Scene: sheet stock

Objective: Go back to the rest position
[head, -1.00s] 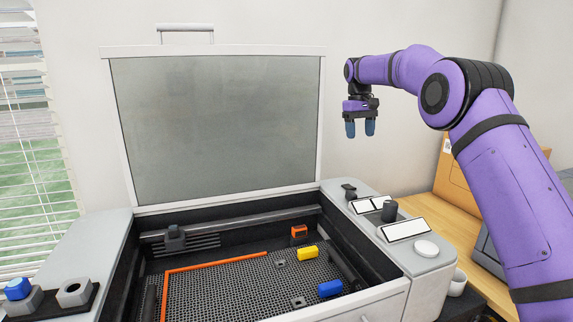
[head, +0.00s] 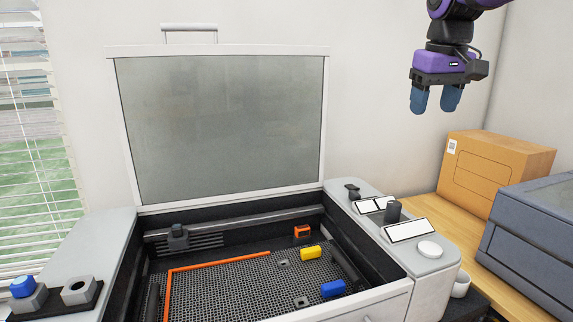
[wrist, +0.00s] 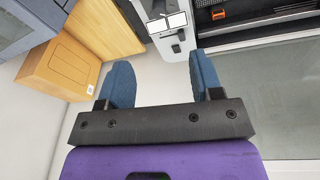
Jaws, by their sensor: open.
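My gripper (head: 436,99) hangs at the upper right of the head view, pointing down, its two blue fingers apart with nothing between them. It is high above the machine's right side panel and the wooden table, touching nothing. In the wrist view the gripper (wrist: 160,84) also shows its blue fingers spread and empty. Most of my arm is out of the head view.
The machine's lid (head: 222,128) stands open. Its bed (head: 235,290) holds an orange L-shaped guide (head: 215,263), a yellow block (head: 310,253) and a blue block (head: 333,288). A cardboard box (head: 495,175) and a grey case (head: 535,225) stand at right.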

